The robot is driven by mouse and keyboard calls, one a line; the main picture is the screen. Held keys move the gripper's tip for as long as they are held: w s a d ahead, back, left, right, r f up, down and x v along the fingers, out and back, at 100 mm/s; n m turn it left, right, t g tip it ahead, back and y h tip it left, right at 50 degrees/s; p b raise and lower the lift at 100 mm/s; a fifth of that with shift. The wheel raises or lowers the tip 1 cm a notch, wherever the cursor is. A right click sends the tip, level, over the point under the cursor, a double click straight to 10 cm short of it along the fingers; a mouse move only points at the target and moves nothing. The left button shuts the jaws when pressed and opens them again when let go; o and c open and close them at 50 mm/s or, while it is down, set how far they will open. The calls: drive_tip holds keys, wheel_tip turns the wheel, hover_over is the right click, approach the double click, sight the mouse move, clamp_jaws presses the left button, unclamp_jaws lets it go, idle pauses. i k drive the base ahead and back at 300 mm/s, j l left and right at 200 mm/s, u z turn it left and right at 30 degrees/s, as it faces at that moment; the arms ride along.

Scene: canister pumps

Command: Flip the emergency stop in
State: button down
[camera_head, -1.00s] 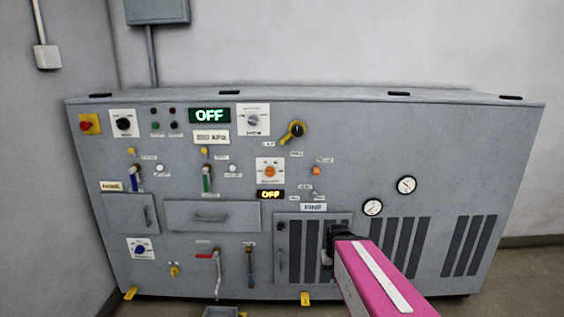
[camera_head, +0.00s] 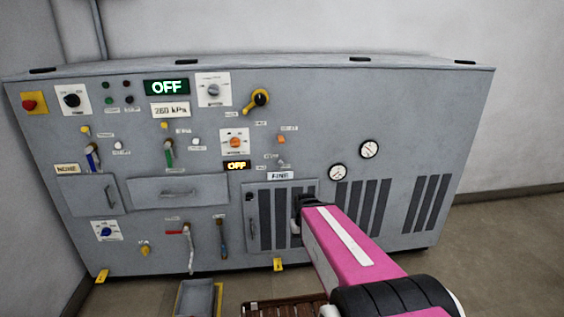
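The emergency stop is most likely the red button on a yellow plate (camera_head: 34,103) at the upper left corner of the grey machine panel (camera_head: 330,110). Whether the button is pressed in or out is too small to tell. My pink arm reaches in from the lower right. My gripper (camera_head: 300,212) is dark and small at its far end, in front of the vented door (camera_head: 268,222) marked FINE. It is far to the right of and below the red button. Its fingers cannot be made out.
The panel carries a black knob (camera_head: 72,100), a green OFF display (camera_head: 167,87), a yellow-and-black rotary handle (camera_head: 258,101), small levers and two gauges. A drawer handle (camera_head: 178,193) sticks out. A grey tray (camera_head: 197,298) and a brown slatted thing (camera_head: 285,309) are on the floor in front.

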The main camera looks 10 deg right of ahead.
sight(29, 105)
drive_tip(key=u, duration=1.8)
